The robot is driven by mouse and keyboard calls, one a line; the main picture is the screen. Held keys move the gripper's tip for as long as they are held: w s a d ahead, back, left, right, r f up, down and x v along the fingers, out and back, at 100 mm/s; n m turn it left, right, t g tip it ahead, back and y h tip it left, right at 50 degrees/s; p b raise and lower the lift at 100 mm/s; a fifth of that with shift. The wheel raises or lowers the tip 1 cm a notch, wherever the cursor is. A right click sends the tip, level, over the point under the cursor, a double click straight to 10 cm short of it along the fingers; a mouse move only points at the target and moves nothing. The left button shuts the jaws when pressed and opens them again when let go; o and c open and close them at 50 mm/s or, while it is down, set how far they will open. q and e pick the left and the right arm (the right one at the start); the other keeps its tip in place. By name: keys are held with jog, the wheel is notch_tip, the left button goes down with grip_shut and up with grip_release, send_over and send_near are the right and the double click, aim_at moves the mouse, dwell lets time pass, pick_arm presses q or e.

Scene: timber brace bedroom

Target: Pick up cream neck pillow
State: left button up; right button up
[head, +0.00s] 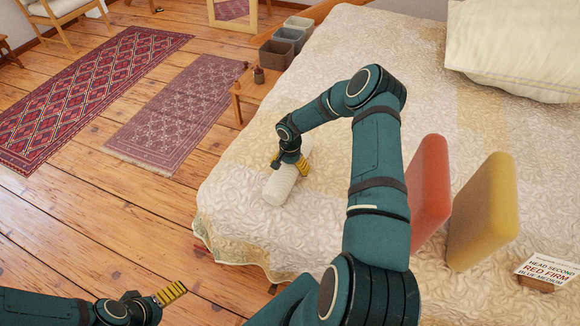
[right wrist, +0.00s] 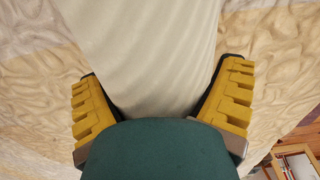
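The cream neck pillow (head: 281,186) is a pale roll lying on the bed near its left edge. My right gripper (head: 290,166) is down at the pillow's far end. In the right wrist view, its yellow fingers (right wrist: 162,98) are spread wide, one on each side of the pillow (right wrist: 150,45). The fingers look open, with the pillow between them; firm contact cannot be made out. My left gripper (head: 172,293) is low at the left over the wooden floor, away from the pillow, and its opening is unclear.
A red cushion (head: 429,185) and a yellow cushion (head: 483,212) stand on the bed (head: 250,225) to the right, beside a printed card (head: 548,268). A large cream pillow (head: 515,50) lies at the back. A small wooden table (head: 258,90) and bins (head: 284,42) stand beyond the bed's left side.

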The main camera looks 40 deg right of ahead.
jog(key=c, duration=0.6)
jog(key=shift+c, duration=0.3)
jog(key=shift+r, duration=0.1)
